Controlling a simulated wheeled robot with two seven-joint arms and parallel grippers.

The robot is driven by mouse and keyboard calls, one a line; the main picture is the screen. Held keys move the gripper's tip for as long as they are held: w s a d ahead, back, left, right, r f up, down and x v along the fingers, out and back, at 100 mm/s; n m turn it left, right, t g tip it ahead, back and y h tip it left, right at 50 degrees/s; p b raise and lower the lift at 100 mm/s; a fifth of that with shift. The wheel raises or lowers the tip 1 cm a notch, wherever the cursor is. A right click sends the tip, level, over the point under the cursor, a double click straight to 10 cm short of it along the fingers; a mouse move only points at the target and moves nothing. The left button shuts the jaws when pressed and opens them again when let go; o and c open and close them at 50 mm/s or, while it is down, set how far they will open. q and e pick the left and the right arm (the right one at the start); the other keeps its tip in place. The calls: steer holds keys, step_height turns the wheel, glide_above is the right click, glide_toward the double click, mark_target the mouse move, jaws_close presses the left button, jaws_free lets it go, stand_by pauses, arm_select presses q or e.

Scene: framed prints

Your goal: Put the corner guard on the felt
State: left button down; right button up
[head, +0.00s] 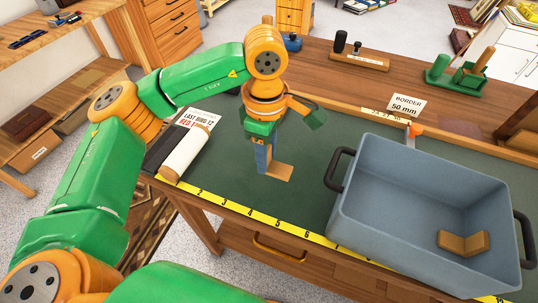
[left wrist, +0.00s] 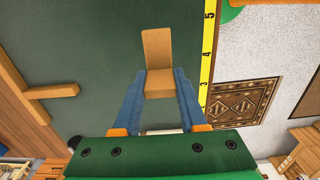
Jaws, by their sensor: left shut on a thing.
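A tan, L-shaped corner guard (head: 279,172) is in my left gripper (head: 264,168), over the green bench covering (head: 305,180), which looks like the felt. In the left wrist view the corner guard (left wrist: 157,50) sits between the two blue fingers of the left gripper (left wrist: 159,84), with one flat leg reaching out past the tips. The guard is low over the green surface; I cannot tell whether it touches. Another brown corner guard (head: 463,243) lies in the blue-grey bin. My right gripper is not in view.
The blue-grey bin (head: 385,215) with black handles stands right of the gripper. A white roll (head: 185,153) and a dark strip lie to the left. A yellow ruler (head: 262,218) runs along the front edge. Green surface around the gripper is clear.

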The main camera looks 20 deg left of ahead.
arm_select(q)
steer(key=f, duration=0.1)
steer(key=w+f+p, duration=0.1)
steer(key=f, duration=0.3)
steer(key=shift+w+a+p, duration=0.25)
steer(key=shift+a+p, duration=0.15)
steer(key=shift+f+b, duration=0.3)
steer(key=shift+b, duration=0.05)
steer(key=shift+c, duration=2.3)
jaws_free()
steer(key=shift+r+p, duration=0.35)
step_height(320, 180, up, 12)
steer(key=b, duration=0.1)
steer(key=shift+b, duration=0.35)
steer(key=shift+f, duration=0.15)
